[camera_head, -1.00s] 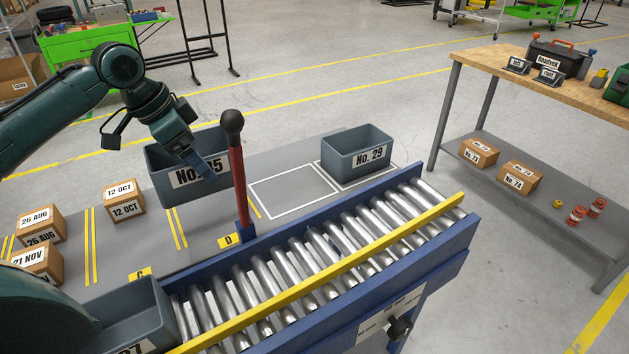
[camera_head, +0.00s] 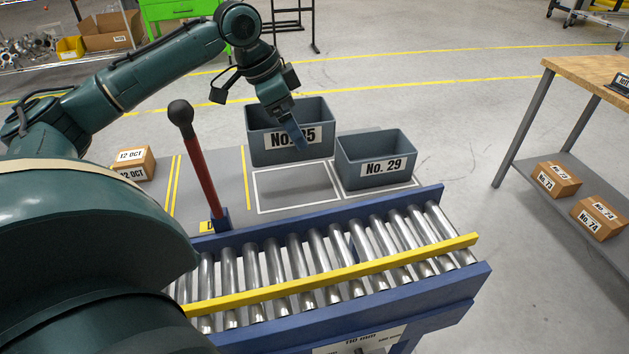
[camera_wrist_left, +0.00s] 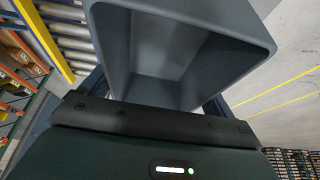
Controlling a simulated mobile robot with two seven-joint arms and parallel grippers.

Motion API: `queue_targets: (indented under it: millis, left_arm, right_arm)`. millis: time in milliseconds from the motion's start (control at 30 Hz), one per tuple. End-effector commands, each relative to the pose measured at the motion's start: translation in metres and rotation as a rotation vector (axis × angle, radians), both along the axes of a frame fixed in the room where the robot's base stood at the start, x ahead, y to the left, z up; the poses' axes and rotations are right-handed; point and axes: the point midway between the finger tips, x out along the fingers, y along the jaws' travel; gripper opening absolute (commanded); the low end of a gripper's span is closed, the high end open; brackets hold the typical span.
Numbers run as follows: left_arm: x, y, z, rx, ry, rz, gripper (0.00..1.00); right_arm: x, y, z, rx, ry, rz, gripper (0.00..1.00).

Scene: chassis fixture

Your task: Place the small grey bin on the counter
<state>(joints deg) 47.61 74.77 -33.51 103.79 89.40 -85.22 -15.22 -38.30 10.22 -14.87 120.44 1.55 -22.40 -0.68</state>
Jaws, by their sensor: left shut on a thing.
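The small grey bin labelled "No. 35", its number partly hidden by my gripper, (camera_head: 262,142) hangs in my left gripper (camera_head: 302,143), which is shut on its near wall. The bin is upright and empty inside, and it also fills the left wrist view (camera_wrist_left: 180,50). It is above the grey counter (camera_head: 225,190), over the back of a white-outlined empty rectangle (camera_head: 298,188). A second grey bin, "No. 29" (camera_head: 376,160), stands in the outlined spot just to the right. My right gripper is not in view.
A roller conveyor (camera_head: 310,262) with a yellow rail runs in front of the counter. A red post with a black knob (camera_head: 198,160) stands at its back edge. A small carton (camera_head: 135,163) lies at the left. A wooden-topped table (camera_head: 590,75) is at the right.

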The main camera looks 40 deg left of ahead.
Motion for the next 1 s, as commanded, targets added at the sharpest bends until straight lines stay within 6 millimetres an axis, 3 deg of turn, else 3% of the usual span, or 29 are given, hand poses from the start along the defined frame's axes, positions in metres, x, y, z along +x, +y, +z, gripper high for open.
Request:
queue_targets:
  millis: [167, 767, 1000]
  left_arm:
    - [0.000, 0.000, -0.009, 0.001, 0.002, 0.001, 0.62]
    - [-0.001, 0.001, -0.094, 0.001, 0.002, 0.001, 0.62]
    - [0.000, 0.000, -0.100, 0.000, -0.001, 0.000, 0.62]
  right_arm:
    - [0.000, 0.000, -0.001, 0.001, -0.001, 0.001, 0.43]
    - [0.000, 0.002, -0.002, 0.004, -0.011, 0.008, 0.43]
    - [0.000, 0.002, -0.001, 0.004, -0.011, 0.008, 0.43]
